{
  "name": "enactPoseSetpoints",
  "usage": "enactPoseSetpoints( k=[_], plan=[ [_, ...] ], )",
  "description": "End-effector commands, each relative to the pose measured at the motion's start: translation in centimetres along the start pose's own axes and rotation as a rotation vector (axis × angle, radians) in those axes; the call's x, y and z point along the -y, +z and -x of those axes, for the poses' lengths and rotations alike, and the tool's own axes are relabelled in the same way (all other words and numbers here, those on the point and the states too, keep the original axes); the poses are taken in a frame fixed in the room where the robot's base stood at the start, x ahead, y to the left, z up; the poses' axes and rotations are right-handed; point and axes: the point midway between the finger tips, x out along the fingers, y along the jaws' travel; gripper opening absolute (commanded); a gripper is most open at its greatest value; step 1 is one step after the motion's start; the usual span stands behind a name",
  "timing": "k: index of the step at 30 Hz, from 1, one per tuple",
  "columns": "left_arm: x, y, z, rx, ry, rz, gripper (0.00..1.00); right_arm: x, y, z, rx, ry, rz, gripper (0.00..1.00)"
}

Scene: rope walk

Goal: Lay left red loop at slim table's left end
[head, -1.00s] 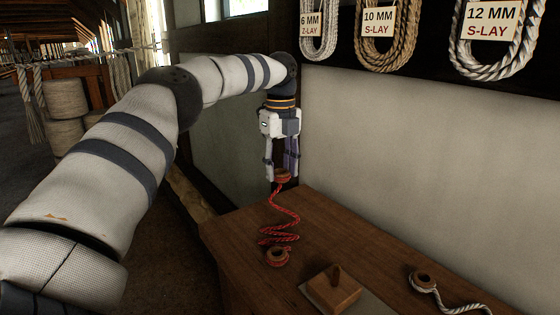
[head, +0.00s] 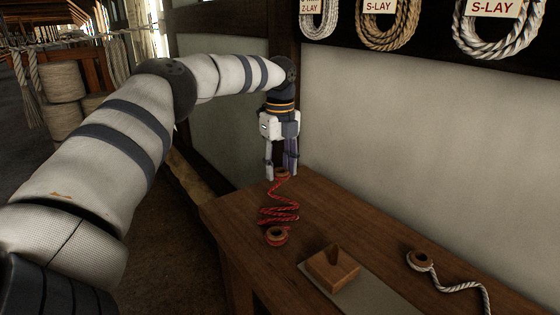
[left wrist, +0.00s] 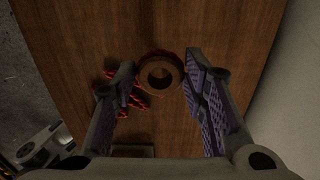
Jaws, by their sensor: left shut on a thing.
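My left gripper (head: 281,165) is shut on the left red loop (head: 282,175), a brown ring with red rope around it, at the far left end of the slim table (head: 345,215). In the left wrist view the loop (left wrist: 160,72) lies between the two fingers, over the wood; I cannot tell if it touches the tabletop. Slack red rope (head: 279,214) zigzags from it to a second red loop (head: 276,236) nearer me on the table. My right gripper is not in view.
A wooden block with an upright peg (head: 333,268) sits on a grey mat (head: 372,299) at the table's front. A white-roped ring (head: 420,260) lies to the right. A pale wall (head: 420,140) runs behind the table, with hanging rope samples above.

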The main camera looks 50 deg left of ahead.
Motion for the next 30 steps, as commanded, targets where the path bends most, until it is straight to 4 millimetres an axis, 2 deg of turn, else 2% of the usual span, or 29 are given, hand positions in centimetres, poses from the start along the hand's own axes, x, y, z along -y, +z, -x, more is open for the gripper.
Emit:
enactPoseSetpoints(
  k=[30],
  plan=[
    [0.0,0.0,-5.1,0.0,0.002,0.001,0.24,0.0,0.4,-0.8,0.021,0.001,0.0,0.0]
  ],
)
